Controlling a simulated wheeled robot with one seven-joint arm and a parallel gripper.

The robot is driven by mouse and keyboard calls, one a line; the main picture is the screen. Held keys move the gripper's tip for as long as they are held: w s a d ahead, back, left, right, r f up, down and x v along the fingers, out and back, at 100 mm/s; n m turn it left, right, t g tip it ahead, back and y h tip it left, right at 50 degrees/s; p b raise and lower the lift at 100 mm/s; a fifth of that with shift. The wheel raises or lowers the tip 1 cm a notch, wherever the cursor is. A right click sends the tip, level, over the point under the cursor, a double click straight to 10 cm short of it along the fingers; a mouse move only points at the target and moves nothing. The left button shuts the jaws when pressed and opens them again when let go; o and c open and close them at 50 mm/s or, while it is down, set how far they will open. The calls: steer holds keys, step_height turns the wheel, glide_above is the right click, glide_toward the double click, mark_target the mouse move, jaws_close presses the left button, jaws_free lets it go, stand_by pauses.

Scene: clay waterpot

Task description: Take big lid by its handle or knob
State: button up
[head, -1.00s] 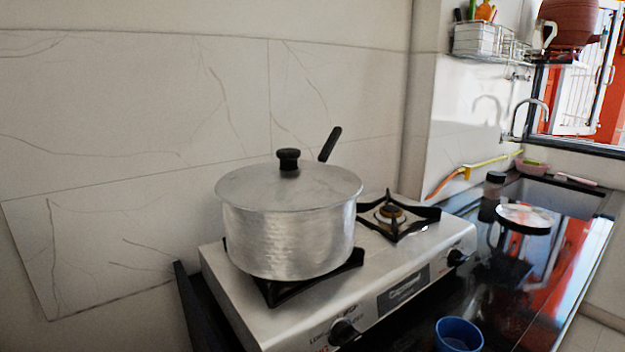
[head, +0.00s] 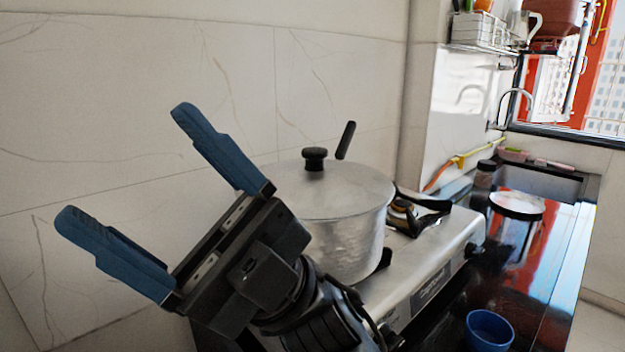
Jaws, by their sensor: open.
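The big lid (head: 345,188) is a flat silver disc resting on a hammered silver pot (head: 352,240). Its black knob (head: 315,158) stands up at the lid's middle. A black handle (head: 346,140) sticks up behind the lid. My gripper (head: 122,165) is in front and to the left of the pot, with its two blue fingers spread wide and pointing up and left, away from the knob. Nothing is between the fingers. My gripper and wrist hide the left front of the pot and part of the stove.
The pot stands on a silver gas stove (head: 440,252) against a tiled wall. A blue cup (head: 489,330) stands on the black counter at front right. A silver-lidded container (head: 517,205) and a small jar (head: 485,172) are further back. A wire rack (head: 490,35) hangs on the wall.

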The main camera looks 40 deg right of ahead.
step_height(320, 180, up, 2)
steer(key=w+a+n+g+h, duration=0.2)
steer(key=n+g+h, duration=0.1)
steer(key=n+g, duration=0.45)
steer(key=m+t+h+p, duration=0.1)
steer(key=m+t+h, duration=0.5)
steer(key=h, duration=2.1)
glide_above(316, 148)
steer(key=s+a, duration=0.1)
steer(key=s, duration=0.1)
step_height(316, 148, down, 2)
steer(key=shift+m+g, duration=0.25)
steer(key=shift+g, duration=0.2)
steer(key=shift+s+p+x, duration=0.1)
steer(key=shift+p+x, duration=0.5)
steer(key=shift+x, duration=1.2)
steer(key=shift+s+p+x, duration=0.15)
steer(key=shift+p+x, duration=0.4)
steer(key=shift+x, duration=1.25)
steer(key=shift+c, duration=0.4)
jaws_close()
